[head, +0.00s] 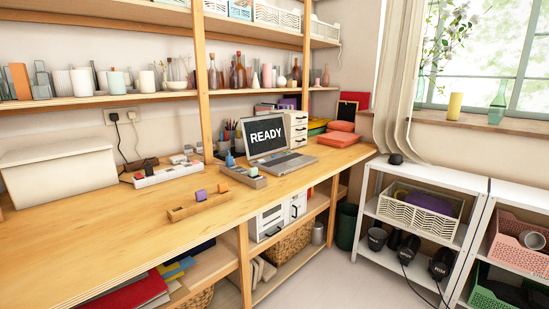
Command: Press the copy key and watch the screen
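The screen (264,135) belongs to an open grey laptop on the wooden desk and shows the word READY in white on black. The laptop's keyboard (284,160) faces the front right of the desk. I cannot make out a key marked copy at this size. Neither of my grippers is in view.
On the desk (110,236), a wooden holder (183,212) with purple and orange blocks and a grey tray (244,178) with small items stand before the laptop. A power strip (168,174) and white box (60,178) are further left. The front left desktop is bare.

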